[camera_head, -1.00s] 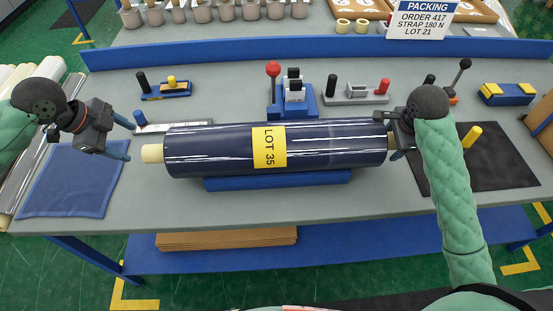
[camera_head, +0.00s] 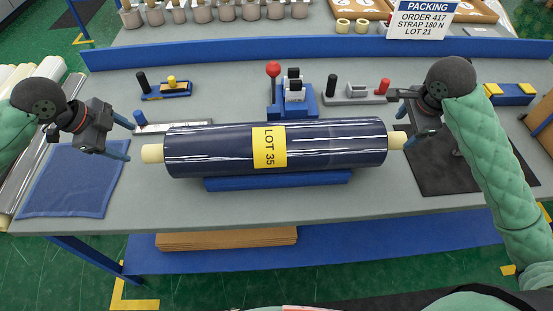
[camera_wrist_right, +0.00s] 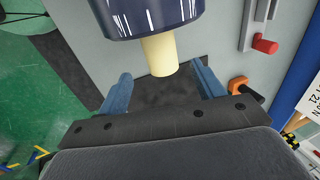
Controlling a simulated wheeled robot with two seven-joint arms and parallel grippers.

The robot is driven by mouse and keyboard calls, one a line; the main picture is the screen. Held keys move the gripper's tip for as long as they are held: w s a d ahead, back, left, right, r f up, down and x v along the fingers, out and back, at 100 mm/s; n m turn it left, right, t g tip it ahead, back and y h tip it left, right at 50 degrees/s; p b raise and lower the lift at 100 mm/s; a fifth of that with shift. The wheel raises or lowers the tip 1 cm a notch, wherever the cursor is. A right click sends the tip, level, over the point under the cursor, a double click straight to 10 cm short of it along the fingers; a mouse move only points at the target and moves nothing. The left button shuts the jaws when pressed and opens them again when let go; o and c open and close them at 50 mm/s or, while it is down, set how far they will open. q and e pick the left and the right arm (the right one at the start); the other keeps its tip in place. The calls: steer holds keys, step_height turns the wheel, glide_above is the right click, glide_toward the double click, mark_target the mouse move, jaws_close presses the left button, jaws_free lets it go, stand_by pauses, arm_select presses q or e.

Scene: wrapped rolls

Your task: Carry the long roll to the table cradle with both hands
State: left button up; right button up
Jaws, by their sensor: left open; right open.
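The long dark blue roll (camera_head: 215,150) with a yellow LOT 35 label lies level on the blue table cradle (camera_head: 280,181). Its cream core ends stick out at both sides. My left gripper (camera_head: 128,141) is open and empty, just left of the roll's left core end, and apart from it. My right gripper (camera_head: 416,119) is open and empty, off to the right of the roll's right core end. In the right wrist view the right core end (camera_wrist_right: 160,54) stands in front of the open right fingers (camera_wrist_right: 162,88), not between their tips.
A blue cloth (camera_head: 68,182) lies at the table's left and a black mat (camera_head: 480,165) at its right. Behind the roll stand a red-knobbed blue device (camera_head: 292,103) and a grey fixture (camera_head: 352,95). A PACKING sign (camera_head: 423,18) stands at the back.

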steer(key=shift+v, duration=1.6)
